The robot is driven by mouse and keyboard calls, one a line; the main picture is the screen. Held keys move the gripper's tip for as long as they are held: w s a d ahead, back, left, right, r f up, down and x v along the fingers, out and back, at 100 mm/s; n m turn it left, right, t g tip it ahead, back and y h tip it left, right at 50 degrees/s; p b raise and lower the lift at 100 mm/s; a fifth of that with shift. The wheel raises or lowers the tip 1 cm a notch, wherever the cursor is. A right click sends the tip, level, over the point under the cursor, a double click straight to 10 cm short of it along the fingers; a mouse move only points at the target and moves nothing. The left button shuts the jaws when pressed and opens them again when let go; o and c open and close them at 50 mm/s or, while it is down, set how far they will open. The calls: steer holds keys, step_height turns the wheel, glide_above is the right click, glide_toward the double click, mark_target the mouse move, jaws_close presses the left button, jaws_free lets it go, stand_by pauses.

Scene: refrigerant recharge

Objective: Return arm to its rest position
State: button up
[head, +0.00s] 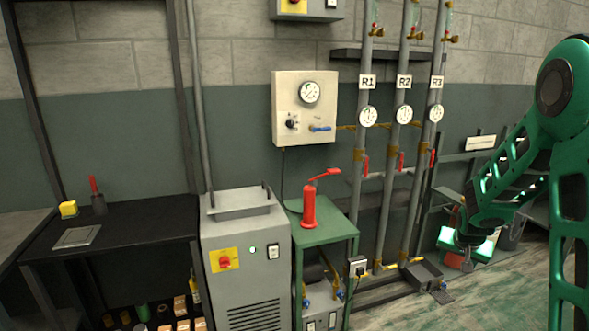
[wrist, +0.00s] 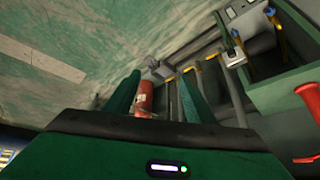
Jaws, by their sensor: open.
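My arm (head: 562,150) is green and reaches in from the right edge of the head view. It is bent, with its wrist low at the right, in front of the shelving. My gripper (wrist: 160,86) shows in the wrist view as two green fingers spread wide apart, so it is open. A red cylinder (wrist: 145,98) shows in the gap between the fingers, nearer the left one; it does not look gripped. In the head view the fingertips are not clear against the wrist and the things behind.
A green stand (head: 325,229) carries a red hand-pump-like tool (head: 309,207). Next to it is a grey machine (head: 245,255). Pipes labelled R1, R2 and R3 (head: 403,130) with gauges rise along the wall. A black bench (head: 120,230) stands left. Open floor (head: 500,305) lies at lower right.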

steer(key=s+a+r+g+y, duration=0.1)
steer(key=s+r, duration=0.3)
steer(key=s, duration=0.9)
steer(key=s+a+r+g+y, duration=0.1)
steer(key=s+a+r+g, duration=0.1)
steer(key=s, duration=1.1)
steer(key=s+a+r+g+y, duration=0.1)
steer(key=s+a+r, duration=0.3)
steer(key=s, duration=0.9)
step_height(320, 180, up, 2)
steer(key=shift+s+r+n+g, duration=0.2)
steer(key=shift+n+g, duration=0.2)
steer(key=shift+g, duration=0.3)
steer(key=shift+w+f, duration=0.3)
steer(key=shift+w, duration=0.35)
